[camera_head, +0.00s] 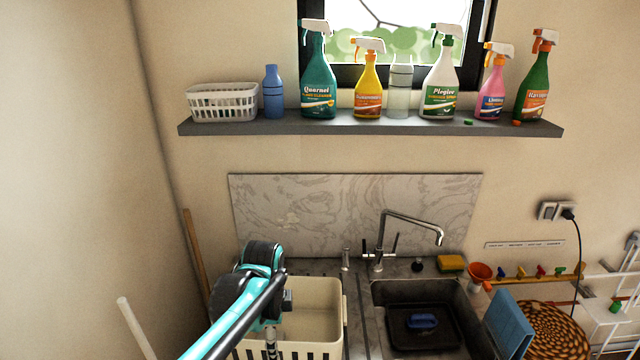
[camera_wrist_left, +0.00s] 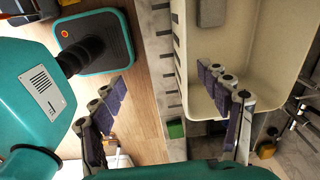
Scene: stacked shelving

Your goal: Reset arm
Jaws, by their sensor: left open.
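My left arm reaches in from the bottom of the head view, with its teal and black wrist over the cream basket (camera_head: 313,300). In the left wrist view my left gripper (camera_wrist_left: 168,92) is open, its two dark-padded fingers wide apart with nothing between them. One finger overlaps the cream basket (camera_wrist_left: 270,20) and the other is over the wooden floor (camera_wrist_left: 150,145). In the head view the fingers are mostly hidden by the arm. My right gripper is in neither view.
A grey wall shelf (camera_head: 345,128) holds a white basket (camera_head: 222,103), a blue bottle (camera_head: 273,92) and several spray bottles. Below are a tap (camera_head: 379,245), a dark sink (camera_head: 425,325) with a blue item, a yellow sponge (camera_head: 451,263) and a woven mat (camera_head: 540,335). A wall stands close at left.

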